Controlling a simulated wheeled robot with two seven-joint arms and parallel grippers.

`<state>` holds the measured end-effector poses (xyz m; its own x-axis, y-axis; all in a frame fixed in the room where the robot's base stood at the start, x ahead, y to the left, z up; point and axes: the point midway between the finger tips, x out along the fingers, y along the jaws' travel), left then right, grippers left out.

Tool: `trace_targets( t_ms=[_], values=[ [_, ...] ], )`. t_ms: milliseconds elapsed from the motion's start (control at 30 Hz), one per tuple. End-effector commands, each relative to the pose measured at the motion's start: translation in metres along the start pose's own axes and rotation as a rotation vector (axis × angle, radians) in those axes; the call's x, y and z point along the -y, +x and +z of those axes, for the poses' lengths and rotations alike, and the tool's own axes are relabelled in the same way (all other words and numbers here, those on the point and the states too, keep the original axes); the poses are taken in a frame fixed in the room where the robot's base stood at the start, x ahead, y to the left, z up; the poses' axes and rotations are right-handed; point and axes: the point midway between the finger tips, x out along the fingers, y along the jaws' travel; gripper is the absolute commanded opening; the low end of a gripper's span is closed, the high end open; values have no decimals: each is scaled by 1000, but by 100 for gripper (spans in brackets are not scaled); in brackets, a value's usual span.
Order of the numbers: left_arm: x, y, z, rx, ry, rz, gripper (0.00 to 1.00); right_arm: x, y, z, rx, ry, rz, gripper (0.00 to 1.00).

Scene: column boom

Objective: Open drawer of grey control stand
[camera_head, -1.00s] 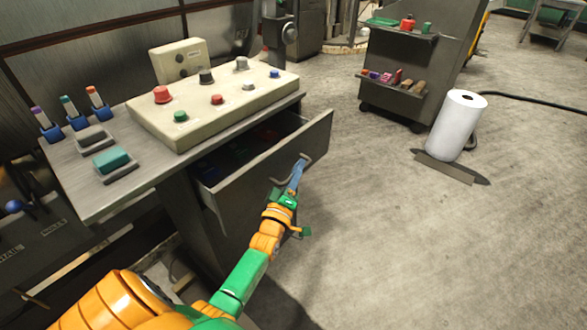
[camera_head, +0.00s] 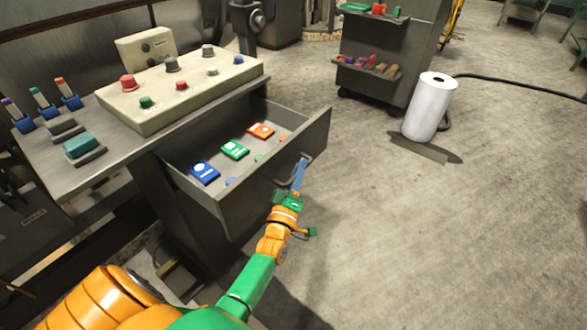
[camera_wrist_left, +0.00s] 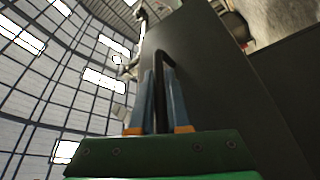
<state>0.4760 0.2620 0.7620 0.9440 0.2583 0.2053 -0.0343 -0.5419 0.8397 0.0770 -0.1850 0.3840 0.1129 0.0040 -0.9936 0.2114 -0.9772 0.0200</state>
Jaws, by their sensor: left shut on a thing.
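The grey control stand (camera_head: 60,185) is at the left in the head view, with its drawer (camera_head: 232,208) pulled well out. Blue, green and orange flat items lie inside the drawer. My left gripper (camera_head: 299,175) is at the drawer's front and shut on its dark handle (camera_head: 308,158). In the left wrist view the two blue fingers (camera_wrist_left: 166,100) stand on either side of the black handle bar (camera_wrist_left: 161,75), against the dark drawer front (camera_wrist_left: 215,90). My right gripper is not in view.
A cream control panel (camera_head: 190,90) with coloured knobs sits on the stand's top, with pens and blocks beside it. A grey shelf cart (camera_head: 385,85) and a white roll (camera_head: 430,108) stand at the back right.

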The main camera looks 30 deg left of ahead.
Motion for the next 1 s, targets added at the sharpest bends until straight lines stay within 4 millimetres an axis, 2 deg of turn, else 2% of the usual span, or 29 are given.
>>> trace_targets(
  t_ms=[33, 200, 233, 300, 333, 633, 900, 1000],
  values=[
    [-6, 3, -3, -11, -1, 17, 0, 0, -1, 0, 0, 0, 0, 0],
    [-7, 3, -3, -11, -1, 17, 0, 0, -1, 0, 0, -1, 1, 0],
    [-7, 3, -4, -11, -1, 17, 20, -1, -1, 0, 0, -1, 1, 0],
    [-6, 3, -3, -9, -1, 15, 39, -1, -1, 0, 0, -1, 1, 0],
    [-5, 2, -3, -9, -1, 14, 45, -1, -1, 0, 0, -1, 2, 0],
    [-2, -2, -1, -3, -1, 5, 45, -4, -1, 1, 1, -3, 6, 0],
    [-5, -55, -2, -2, -2, 7, 45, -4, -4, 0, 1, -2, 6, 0],
    [-6, -67, -2, -3, -1, 8, 45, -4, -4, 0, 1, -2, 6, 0]
  ],
)
